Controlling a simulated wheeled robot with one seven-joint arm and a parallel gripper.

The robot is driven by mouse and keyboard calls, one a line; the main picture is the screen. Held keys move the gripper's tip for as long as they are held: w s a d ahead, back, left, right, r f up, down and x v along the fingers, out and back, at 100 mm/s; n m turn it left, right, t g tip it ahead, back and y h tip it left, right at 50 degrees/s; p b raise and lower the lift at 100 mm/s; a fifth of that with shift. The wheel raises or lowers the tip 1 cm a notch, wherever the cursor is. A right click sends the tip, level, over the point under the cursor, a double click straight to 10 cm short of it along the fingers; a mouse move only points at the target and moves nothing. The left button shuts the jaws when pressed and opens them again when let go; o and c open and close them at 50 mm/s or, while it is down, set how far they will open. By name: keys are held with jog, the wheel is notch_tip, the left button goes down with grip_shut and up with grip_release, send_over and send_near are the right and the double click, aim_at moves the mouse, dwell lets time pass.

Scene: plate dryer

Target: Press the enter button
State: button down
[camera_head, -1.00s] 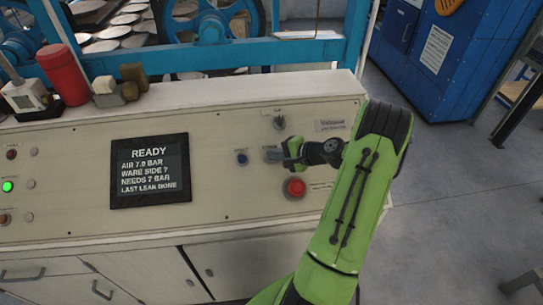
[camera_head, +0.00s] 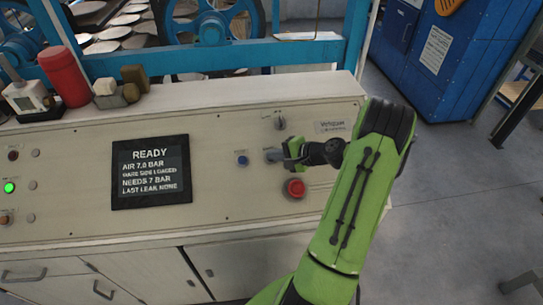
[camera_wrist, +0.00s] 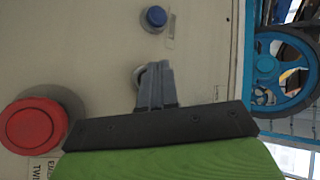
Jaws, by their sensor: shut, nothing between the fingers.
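My gripper (camera_head: 275,155) is shut and empty at the front of the pale control panel (camera_head: 100,225), between a blue button (camera_head: 242,159) and a red mushroom button (camera_head: 295,188). In the wrist view its closed fingertips (camera_wrist: 155,72) lie over a round silvery button (camera_wrist: 140,75), which they partly hide. I cannot tell for sure whether they touch it. No readable label marks any of these as the enter button. The panel's dark display (camera_head: 150,172) reads READY, air 7.0 bar, ware side loaded, needs 7 bar, last leak none.
A selector knob (camera_head: 280,120) sits above my gripper. Small lamps, one lit green (camera_head: 9,187), are at the panel's left. A red canister (camera_head: 64,75) and small blocks stand on the ledge. A blue frame with a wheel (camera_head: 208,28) is behind, a blue cabinet (camera_head: 440,60) at right.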

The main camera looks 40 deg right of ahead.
jog(key=shift+s+a+r+p, duration=0.25)
jog(key=shift+s+r+p, duration=0.15)
jog(key=shift+r, duration=0.3)
jog(key=shift+s+a+r+p, duration=0.2)
jog(key=shift+s+r+p, duration=0.1)
jog(key=shift+r+p, duration=0.35)
jog(key=shift+s+a+r+p, duration=0.25)
jog(key=shift+s+r+p, duration=0.1)
jog(key=shift+r, duration=0.4)
